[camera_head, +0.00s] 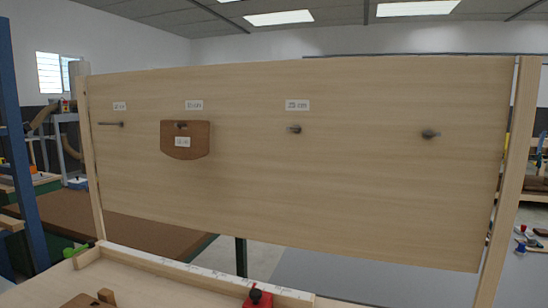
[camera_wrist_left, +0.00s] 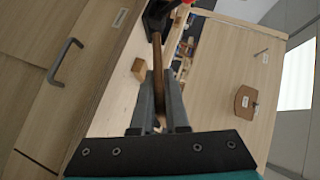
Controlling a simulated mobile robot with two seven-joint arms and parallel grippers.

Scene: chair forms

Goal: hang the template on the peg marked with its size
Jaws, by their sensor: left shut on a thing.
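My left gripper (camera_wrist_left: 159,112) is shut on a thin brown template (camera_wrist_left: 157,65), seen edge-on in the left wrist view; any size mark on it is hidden. An upright wooden board (camera_head: 350,180) carries a row of pegs: a far-left peg (camera_head: 112,124), a third peg (camera_head: 295,129) and a far-right peg (camera_head: 430,134). White labels sit above the first three; their print is too blurred to read surely. No label shows above the far-right peg. Another brown template (camera_head: 200,145) hangs on the second peg (camera_head: 181,125). My right gripper is in neither view.
A bench top (camera_head: 150,285) lies before the board, with a white-marked rail along it. A red and black clamp-like thing (camera_head: 257,297) stands at the bottom. A drawer handle (camera_wrist_left: 65,60) shows in the wrist view.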

